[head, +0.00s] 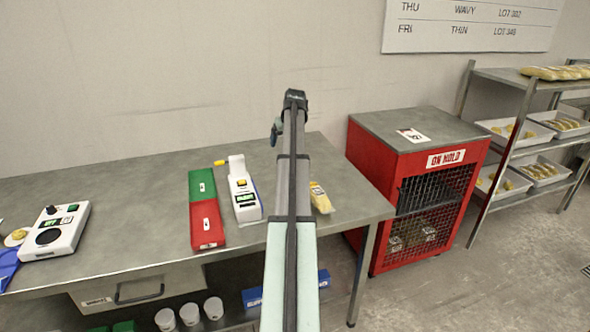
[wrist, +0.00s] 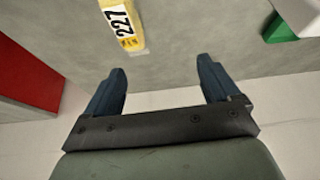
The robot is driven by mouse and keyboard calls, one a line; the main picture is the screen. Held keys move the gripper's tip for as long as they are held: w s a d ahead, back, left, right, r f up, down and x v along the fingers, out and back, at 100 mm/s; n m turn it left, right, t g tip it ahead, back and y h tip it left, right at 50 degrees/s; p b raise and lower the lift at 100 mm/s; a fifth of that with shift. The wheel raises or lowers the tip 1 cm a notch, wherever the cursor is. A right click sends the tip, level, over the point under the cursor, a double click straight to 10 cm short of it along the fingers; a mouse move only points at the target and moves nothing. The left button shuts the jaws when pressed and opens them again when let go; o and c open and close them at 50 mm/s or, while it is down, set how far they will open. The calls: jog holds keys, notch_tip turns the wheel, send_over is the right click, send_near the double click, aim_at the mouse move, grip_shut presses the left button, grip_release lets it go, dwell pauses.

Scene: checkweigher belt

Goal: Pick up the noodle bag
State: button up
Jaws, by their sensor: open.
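The noodle bag (head: 321,198) is yellow and lies on the grey table near its right front edge, just right of my arm in the head view. In the wrist view the bag (wrist: 122,24) shows at the top, left of centre, with a white label reading 227; its far end is cut off by the frame. My gripper (wrist: 162,68) is open, its two dark blue fingers apart with nothing between them. The bag lies beyond the fingertips, apart from them. In the head view my arm hides most of the gripper.
A white device (head: 243,190) and a green-and-red tray (head: 204,208) stand left of my arm. The red ON HOLD cage (head: 412,190) stands right of the table, with shelving (head: 500,140) beyond. A white control box (head: 56,230) is far left. The table behind is clear.

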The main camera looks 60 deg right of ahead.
jog(key=s+d+f, duration=0.1)
jog(key=s+d, duration=0.2)
jog(key=s, duration=0.3)
jog(key=shift+g, duration=0.3)
jog(key=x, duration=0.8)
jog(key=shift+a+f, duration=0.15)
jog(key=shift+a, duration=0.2)
jog(key=shift+w+x, duration=0.2)
jog(key=shift+x, duration=2.7)
jog(key=shift+a, duration=0.1)
jog(key=shift+c, duration=0.5)
jog(key=c, duration=1.2)
